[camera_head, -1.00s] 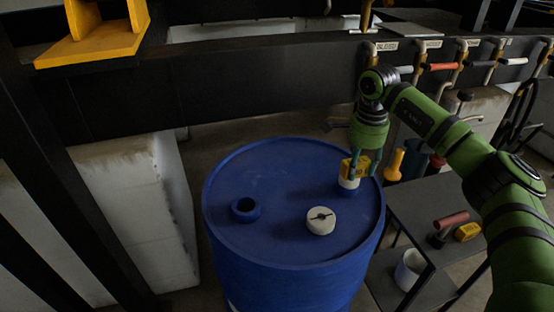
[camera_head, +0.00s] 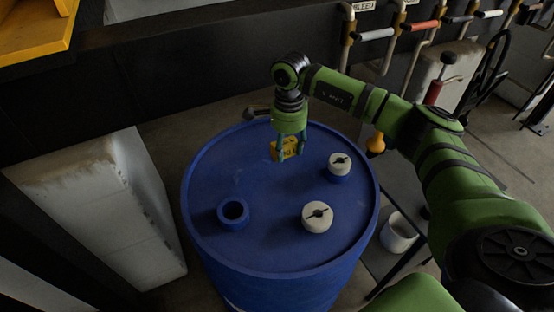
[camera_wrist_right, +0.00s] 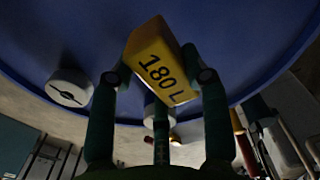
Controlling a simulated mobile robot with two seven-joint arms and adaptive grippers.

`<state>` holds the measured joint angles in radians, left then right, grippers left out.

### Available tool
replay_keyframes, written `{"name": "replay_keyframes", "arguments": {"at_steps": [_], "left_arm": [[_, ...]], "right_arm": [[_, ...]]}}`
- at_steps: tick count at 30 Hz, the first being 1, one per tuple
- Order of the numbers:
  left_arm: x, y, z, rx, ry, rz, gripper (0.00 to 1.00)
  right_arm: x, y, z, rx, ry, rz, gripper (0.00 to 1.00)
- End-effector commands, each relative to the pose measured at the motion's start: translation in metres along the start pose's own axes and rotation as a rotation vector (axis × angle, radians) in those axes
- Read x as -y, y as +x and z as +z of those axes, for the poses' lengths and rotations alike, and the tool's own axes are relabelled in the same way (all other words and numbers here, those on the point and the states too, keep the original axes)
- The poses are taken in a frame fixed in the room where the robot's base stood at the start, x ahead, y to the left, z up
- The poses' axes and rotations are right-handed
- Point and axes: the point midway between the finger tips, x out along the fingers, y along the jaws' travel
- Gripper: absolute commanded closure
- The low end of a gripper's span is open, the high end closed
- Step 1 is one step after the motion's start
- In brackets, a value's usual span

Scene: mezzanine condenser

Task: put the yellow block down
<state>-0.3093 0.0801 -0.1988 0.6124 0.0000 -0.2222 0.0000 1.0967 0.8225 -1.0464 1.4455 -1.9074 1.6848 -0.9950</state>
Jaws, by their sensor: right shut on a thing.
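The yellow block (camera_head: 288,147) is in my right gripper (camera_head: 291,144), over the far part of the blue drum's top (camera_head: 260,182). In the right wrist view the block (camera_wrist_right: 161,65) is tilted, with "180 L" on its face, and the fingers (camera_wrist_right: 160,85) close around it. I cannot tell whether its underside touches the drum top. My left gripper is not in view.
The drum top has an open blue ring (camera_head: 233,213) at left, a white cap (camera_head: 318,216) near the front and a white cap on a blue collar (camera_head: 340,164) at right. The middle is bare. A white bucket (camera_head: 398,233) stands right of the drum.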

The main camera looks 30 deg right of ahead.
Motion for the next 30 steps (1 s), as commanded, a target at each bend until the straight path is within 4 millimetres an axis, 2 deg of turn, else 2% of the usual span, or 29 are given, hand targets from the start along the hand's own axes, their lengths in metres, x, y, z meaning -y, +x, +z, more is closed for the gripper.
{"name": "replay_keyframes", "arguments": {"at_steps": [3, 7, 17, 29, 30], "left_arm": [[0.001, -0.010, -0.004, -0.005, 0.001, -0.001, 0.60], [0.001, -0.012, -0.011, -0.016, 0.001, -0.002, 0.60], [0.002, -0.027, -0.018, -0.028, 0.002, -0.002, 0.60], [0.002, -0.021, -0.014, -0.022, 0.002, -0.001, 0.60], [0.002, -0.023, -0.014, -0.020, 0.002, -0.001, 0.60]], "right_arm": [[-0.003, 0.009, 0.019, 0.000, -0.002, 0.002, 0.86], [-0.004, 0.016, 0.028, -0.001, 0.000, 0.000, 0.86], [-0.005, 0.055, 0.029, -0.001, 0.002, 0.002, 0.86], [-0.004, 0.063, 0.028, -0.001, 0.001, -0.001, 0.86], [-0.004, 0.061, 0.028, -0.001, 0.001, 0.000, 0.37]]}}
